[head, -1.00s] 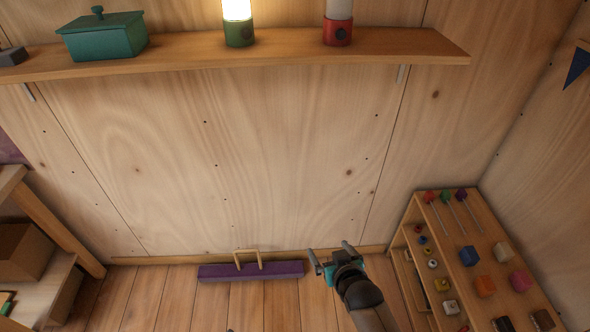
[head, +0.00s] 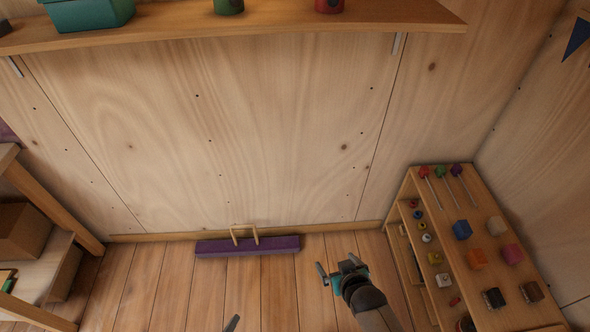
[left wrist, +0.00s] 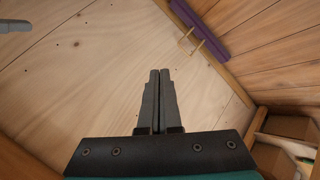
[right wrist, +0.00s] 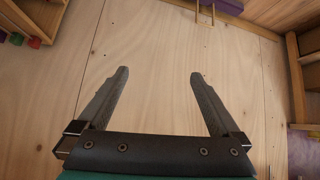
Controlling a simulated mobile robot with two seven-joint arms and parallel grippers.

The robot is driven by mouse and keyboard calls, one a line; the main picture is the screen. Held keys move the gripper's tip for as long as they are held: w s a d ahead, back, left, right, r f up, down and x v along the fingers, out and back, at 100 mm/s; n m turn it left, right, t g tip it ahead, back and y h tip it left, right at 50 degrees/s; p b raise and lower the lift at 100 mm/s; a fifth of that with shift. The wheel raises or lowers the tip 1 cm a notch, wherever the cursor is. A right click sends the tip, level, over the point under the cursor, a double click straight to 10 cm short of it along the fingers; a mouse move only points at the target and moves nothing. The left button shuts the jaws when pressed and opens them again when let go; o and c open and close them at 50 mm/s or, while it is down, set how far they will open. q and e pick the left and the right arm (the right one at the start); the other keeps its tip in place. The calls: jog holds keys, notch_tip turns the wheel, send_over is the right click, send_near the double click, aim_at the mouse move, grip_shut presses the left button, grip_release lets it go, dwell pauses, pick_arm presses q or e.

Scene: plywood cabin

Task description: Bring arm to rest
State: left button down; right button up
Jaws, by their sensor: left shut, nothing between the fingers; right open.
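My right gripper (head: 338,270) is open and empty in the head view, above the floor near the wall and left of the sloped rack. Its two spread fingers also show in the right wrist view (right wrist: 158,78), with bare plywood beyond them. My left gripper (head: 232,323) shows only as a small dark tip at the bottom edge of the head view. In the left wrist view its fingers (left wrist: 159,75) are together with nothing between them. The rest of the left arm is out of the head view.
A purple box (head: 247,246) with a handle lies on the floor against the wall. A rack (head: 436,205) with pegs and coloured blocks stands at right. Wooden shelving (head: 50,205) stands at left. A wall shelf (head: 270,22) runs above. The middle floor is clear.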

pick_arm(q)
jog(key=shift+w+d, duration=0.35)
jog(key=shift+w, duration=0.05)
pick_arm(e)
jog(key=shift+s+d+f, duration=0.65)
jog(key=shift+d+f, duration=0.15)
jog(key=shift+d, duration=0.2)
